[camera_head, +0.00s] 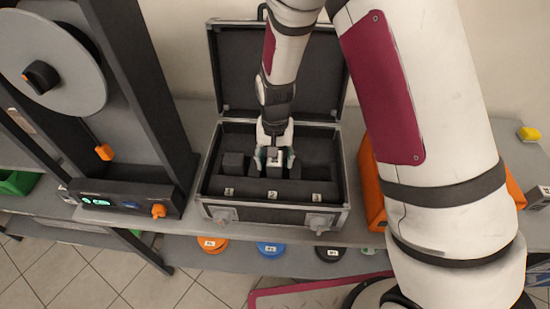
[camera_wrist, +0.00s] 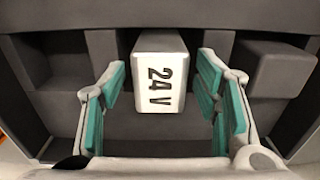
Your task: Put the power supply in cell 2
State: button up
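The power supply is a pale box marked "24 V" (camera_wrist: 160,72), standing in the middle cell of the open black case (camera_head: 212,207). It also shows between my fingers in the head view (camera_head: 275,160), behind the front label 2 (camera_head: 272,195). My gripper (camera_wrist: 160,100) has its teal-padded fingers on either side of the box, with a visible gap on both sides. In the head view my gripper (camera_head: 274,158) points down into the case. The lower part of the box and its contact with the cell floor are hidden.
A dark block (camera_head: 233,163) fills part of the left cell; the right cell (camera_head: 318,172) looks empty. The raised lid (camera_head: 235,70) stands behind. A spool machine (camera_head: 115,205) is at left, an orange container (camera_head: 370,190) at right. Dividers flank the middle cell.

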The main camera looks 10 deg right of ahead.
jog(key=shift+r, duration=0.1)
jog(key=s+d+r+t+b, duration=0.1)
jog(key=d+r, duration=0.1)
jog(key=r, duration=0.8)
jog(key=s+d+r, duration=0.1)
jog(key=s+r, duration=0.1)
jog(key=r, duration=0.8)
jog(key=s+d+r+n+t, duration=0.1)
jog(key=s+d+r+t, duration=0.1)
jog(key=s+d+r, duration=0.3)
jog(key=s+d+r+n+t, duration=0.1)
jog(key=s+d+r, duration=0.4)
jog(key=s, duration=0.7)
jog(key=shift+s+r+t, duration=0.35)
jog(key=shift+r+t, duration=0.35)
jog(key=shift+r, duration=0.35)
jog(key=shift+d, duration=0.1)
